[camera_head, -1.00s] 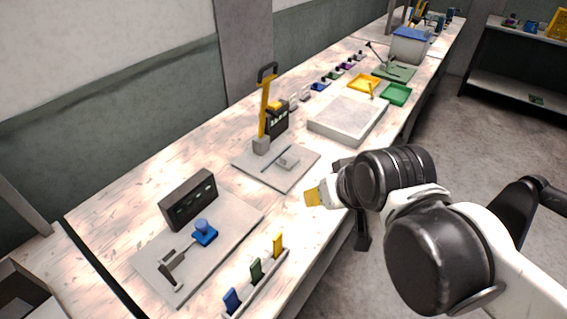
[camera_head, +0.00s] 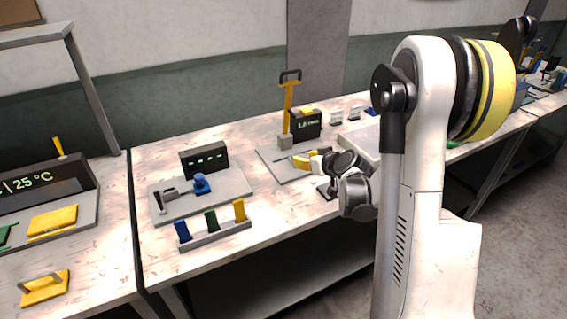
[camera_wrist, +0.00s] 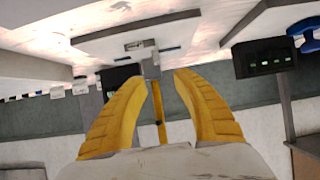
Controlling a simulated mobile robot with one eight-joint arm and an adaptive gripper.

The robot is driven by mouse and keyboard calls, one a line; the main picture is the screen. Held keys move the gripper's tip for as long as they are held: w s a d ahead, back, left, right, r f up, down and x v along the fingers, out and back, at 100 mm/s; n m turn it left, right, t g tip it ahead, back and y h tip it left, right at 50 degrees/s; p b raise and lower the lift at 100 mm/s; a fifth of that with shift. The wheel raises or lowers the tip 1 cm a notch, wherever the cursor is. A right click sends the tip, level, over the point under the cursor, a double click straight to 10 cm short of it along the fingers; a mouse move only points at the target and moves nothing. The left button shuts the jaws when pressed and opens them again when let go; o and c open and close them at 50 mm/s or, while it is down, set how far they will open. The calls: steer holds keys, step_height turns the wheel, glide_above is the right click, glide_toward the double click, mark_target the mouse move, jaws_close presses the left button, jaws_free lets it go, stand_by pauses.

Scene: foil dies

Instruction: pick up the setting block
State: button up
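No label shows which thing is the setting block. A low rack (camera_head: 216,236) at the bench's front holds three upright pieces: blue (camera_head: 183,231), green (camera_head: 211,219) and yellow (camera_head: 239,209). Behind it a grey plate (camera_head: 232,187) carries a gauge with a blue knob (camera_head: 201,184). My gripper (camera_head: 294,160) is by the lever press, above its base plate (camera_head: 268,155). In the wrist view my two yellow fingers (camera_wrist: 160,80) are spread with nothing held between them. The press's grey block (camera_wrist: 150,66) shows beyond the gap; contact cannot be told.
The press has a tall yellow lever (camera_head: 288,105) and a dark display (camera_head: 306,124) behind. Another display (camera_head: 205,159) stands behind the gauge plate. A left bench holds a temperature unit (camera_head: 45,185) and a yellow handled block (camera_head: 44,288). Bare bench lies left of the rack.

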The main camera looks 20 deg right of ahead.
mark_target(294, 156)
steer(key=b+x, duration=0.1)
steer(key=x, duration=0.5)
steer(key=shift+f, duration=0.1)
steer(key=b+x, duration=0.1)
steer(key=x, duration=0.2)
steer(key=b+x, duration=0.1)
steer(key=x, duration=0.1)
steer(key=shift+d+f+b, duration=0.2)
steer(key=shift+d+b, duration=0.15)
steer(key=shift+d, duration=0.05)
steer(key=shift+s+r, duration=0.1)
steer(key=shift+c, duration=0.5)
jaws_close()
